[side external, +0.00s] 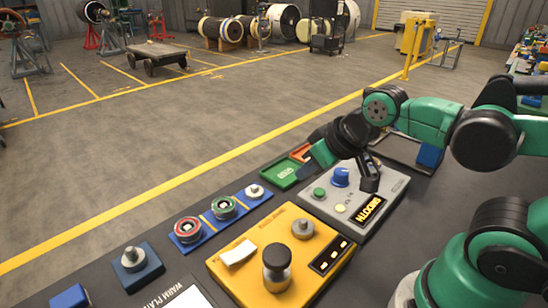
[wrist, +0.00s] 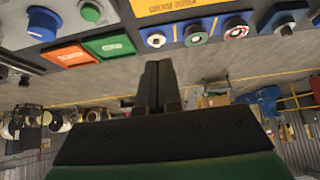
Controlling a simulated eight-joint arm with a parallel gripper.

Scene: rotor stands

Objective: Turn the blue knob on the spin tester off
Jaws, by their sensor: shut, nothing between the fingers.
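The spin tester (side external: 392,188) is a grey box in the side view, with a lit yellow display (side external: 369,210) that seems to read "SMOOTH". Its blue knob (side external: 341,177) stands on top near the far edge. The blue knob also shows at the upper left of the wrist view (wrist: 42,22); its setting is too small to read. My gripper (side external: 305,172) is shut and empty, to the left of the knob and apart from it, above the green tray. In the wrist view its dark fingers (wrist: 154,68) lie together, away from the knob.
A green button (side external: 319,193) and a pale button (side external: 341,208) sit beside the knob. A green tray (side external: 279,173) and an orange tray (side external: 300,153) lie behind the tester. A yellow box (side external: 240,268) with a jar (side external: 277,268) stands at front left.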

